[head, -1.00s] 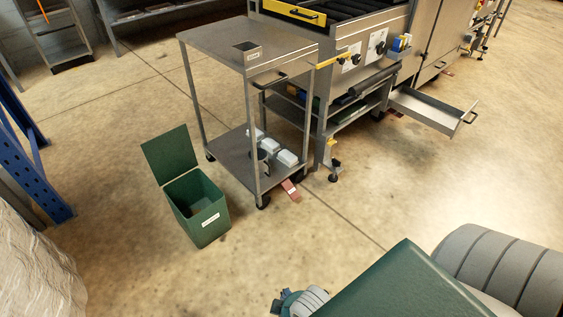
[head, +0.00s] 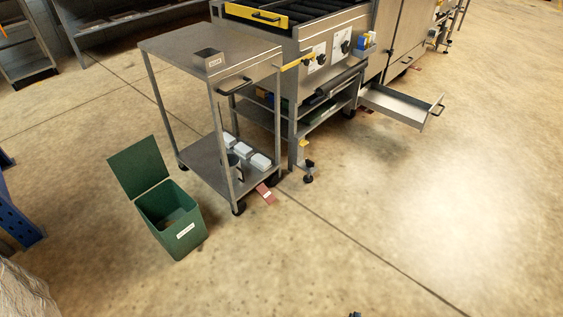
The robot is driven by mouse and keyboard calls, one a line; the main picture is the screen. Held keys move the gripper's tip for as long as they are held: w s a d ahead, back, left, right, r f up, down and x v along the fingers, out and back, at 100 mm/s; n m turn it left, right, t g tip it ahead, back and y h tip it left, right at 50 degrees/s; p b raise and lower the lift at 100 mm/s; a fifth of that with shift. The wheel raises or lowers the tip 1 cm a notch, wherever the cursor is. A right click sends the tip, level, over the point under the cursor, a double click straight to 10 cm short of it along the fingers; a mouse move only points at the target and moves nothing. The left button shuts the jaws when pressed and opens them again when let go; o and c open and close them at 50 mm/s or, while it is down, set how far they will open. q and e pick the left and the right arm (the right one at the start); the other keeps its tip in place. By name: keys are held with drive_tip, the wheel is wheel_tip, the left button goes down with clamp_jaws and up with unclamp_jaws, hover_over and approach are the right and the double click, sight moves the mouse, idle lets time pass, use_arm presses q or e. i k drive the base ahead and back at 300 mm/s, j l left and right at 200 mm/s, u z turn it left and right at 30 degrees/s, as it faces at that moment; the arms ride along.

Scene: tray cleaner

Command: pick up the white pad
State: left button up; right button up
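Several white pad-like blocks sit in a row on the lower shelf of the grey cart; the nearest white pad (head: 261,162) is at the right end of the row. They are small here, and I cannot tell them apart. A dark tip, apparently of my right gripper (head: 355,314), just shows at the bottom edge, far from the pads. Whether it is open or shut does not show. My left gripper is out of view.
A green lidded bin (head: 180,241) stands open at left. An open drawer (head: 400,104) juts out at right.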

sight(258, 160)
drive_tip(key=i+j+z, duration=0.15)
drive_tip(key=i, duration=0.25)
drive_tip(key=i+j+z, duration=0.1)
drive_tip(key=i+j, duration=0.15)
drive_tip(key=i, duration=0.2)
